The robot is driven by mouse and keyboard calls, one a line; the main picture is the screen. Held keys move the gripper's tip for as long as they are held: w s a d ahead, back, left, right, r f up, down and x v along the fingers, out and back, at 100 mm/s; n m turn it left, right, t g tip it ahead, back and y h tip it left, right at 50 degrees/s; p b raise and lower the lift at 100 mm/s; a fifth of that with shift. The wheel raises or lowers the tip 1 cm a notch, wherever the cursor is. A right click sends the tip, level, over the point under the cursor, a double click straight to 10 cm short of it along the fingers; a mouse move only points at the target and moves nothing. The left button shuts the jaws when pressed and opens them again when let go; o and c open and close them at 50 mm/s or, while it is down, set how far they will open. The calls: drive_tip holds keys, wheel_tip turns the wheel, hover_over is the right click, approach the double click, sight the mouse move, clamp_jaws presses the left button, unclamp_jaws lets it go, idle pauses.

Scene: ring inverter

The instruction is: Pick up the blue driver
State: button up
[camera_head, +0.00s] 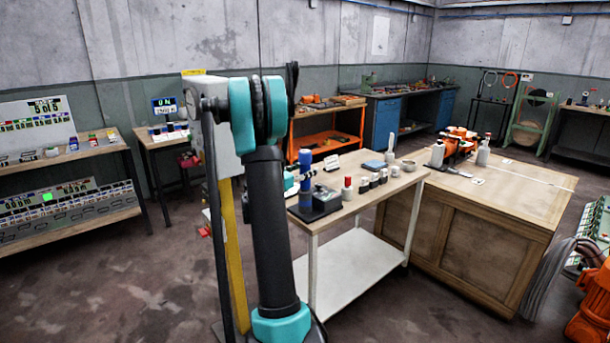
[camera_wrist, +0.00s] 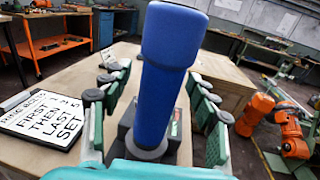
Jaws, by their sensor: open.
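The blue driver (camera_wrist: 166,75) stands upright in the wrist view, its thick blue handle rising between the two fingers of my gripper (camera_wrist: 160,92). The fingers are spread, with a gap visible on each side of the handle. Its lower end meets a dark block (camera_wrist: 127,118) on the table. In the head view the blue driver (camera_head: 305,172) stands at the dark block (camera_head: 327,199), near the table's left end. My gripper is mostly hidden behind my arm there, with a little teal showing beside the driver.
A white sign (camera_wrist: 42,117) with black writing lies left of the driver. Several small bottles and jars stand farther along the white-legged table (camera_head: 330,218). A wooden cabinet (camera_head: 480,215) adjoins it on the right. An orange machine (camera_wrist: 290,135) stands at far right.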

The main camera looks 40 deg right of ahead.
drive_tip(key=shift+c, duration=0.4)
clamp_jaws()
drive_tip(key=shift+r, duration=0.1)
